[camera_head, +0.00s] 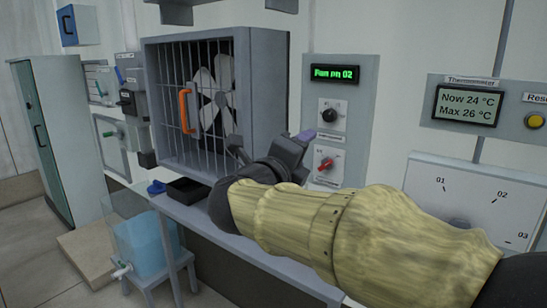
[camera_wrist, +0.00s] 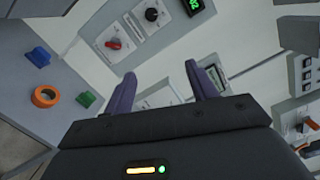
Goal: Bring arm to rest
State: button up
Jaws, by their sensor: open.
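My arm, in a tan sleeve, reaches in from the lower right in the head view. My gripper (camera_head: 272,143) is in front of the wall between the caged fan and the panel with the knobs. In the wrist view my gripper (camera_wrist: 163,77) has its two purple fingers spread, with nothing between them. The panel's red knob (camera_head: 326,164) and black knob (camera_head: 330,115) stand clear of the fingers. In the wrist view the red knob (camera_wrist: 113,44) and black knob (camera_wrist: 152,14) are above the fingers.
The fan cage (camera_head: 170,105) has an orange handle (camera_head: 185,111). Its display (camera_head: 334,73) reads "Fan on 02". A bench (camera_head: 250,256) runs below, with a black tray (camera_head: 187,190). A thermometer panel (camera_head: 468,104) is at right. An orange ring (camera_wrist: 45,96) shows at left in the wrist view.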

notch_tip(320, 180, down, 22)
jog(key=d+n+g+y, duration=0.1)
jog(key=n+g+y, duration=0.2)
jog(key=n+y, duration=1.2)
jog(key=s+d+f+n+g+h, duration=0.35)
jog(key=s+f+n+g, duration=0.2)
jog(key=s+f, duration=0.3)
jog(key=s+d+f+n+g+h, duration=0.2)
jog(key=s+d+f+n+g, duration=0.3)
jog(key=s+f+n, duration=0.3)
jog(key=w+p+v, duration=0.2)
jog(key=p+v, duration=0.9)
jog(key=w+r+p+v, duration=0.1)
jog(key=p+v, duration=1.1)
jog(key=shift+w, duration=0.4)
jog(key=shift+m, duration=0.25)
